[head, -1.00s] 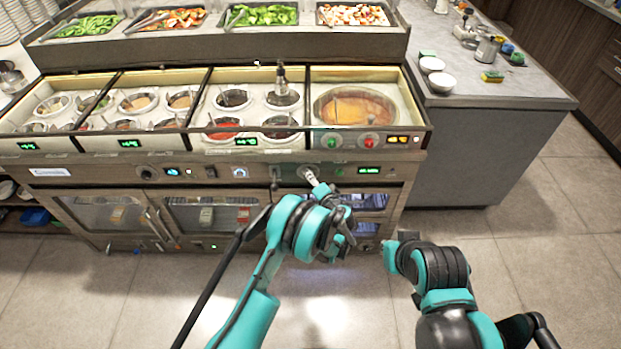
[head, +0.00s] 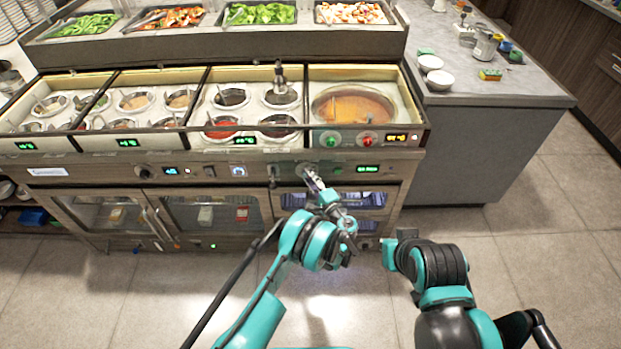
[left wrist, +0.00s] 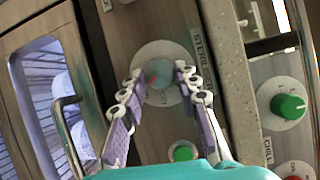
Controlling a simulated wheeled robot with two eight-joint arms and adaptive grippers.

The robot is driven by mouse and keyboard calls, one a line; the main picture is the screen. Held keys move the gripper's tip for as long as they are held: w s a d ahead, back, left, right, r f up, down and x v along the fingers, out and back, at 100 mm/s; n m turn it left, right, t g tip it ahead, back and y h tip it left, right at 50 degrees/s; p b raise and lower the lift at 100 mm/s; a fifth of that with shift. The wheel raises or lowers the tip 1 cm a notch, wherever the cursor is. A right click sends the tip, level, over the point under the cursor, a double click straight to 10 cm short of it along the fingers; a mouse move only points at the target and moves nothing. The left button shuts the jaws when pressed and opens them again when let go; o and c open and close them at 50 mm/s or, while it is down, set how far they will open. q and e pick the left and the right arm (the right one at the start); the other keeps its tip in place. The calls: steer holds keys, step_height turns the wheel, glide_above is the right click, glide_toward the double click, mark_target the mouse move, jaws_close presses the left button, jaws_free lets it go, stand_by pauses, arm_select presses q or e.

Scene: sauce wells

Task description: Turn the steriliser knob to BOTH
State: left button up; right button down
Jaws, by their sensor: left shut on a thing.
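The steriliser knob (left wrist: 158,74) sits on a round pale plate in the left wrist view, beside a partly covered label (left wrist: 199,45) beginning "STERIL". My left gripper (left wrist: 157,78) is shut on it, one finger on each side. Its pointer and the position marks are too blurred to read. In the head view my left gripper (head: 311,179) reaches the counter's front panel below the soup well, and its fingers mostly hide the knob. My right arm is at the lower right, away from the panel; its gripper fingers cannot be made out.
A green knob (left wrist: 288,106) is on the neighbouring panel, and a green lamp (left wrist: 183,152) is near the steriliser knob. A cabinet door handle (left wrist: 68,135) sticks out at the left. In the head view, a side counter (head: 500,90) stands right; the floor in front is clear.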

stand_by(0.3)
arm_select(q)
steer(key=o, duration=1.2)
steer(key=shift+c, duration=0.2)
steer(key=v, duration=1.2)
steer(key=shift+f, duration=0.15)
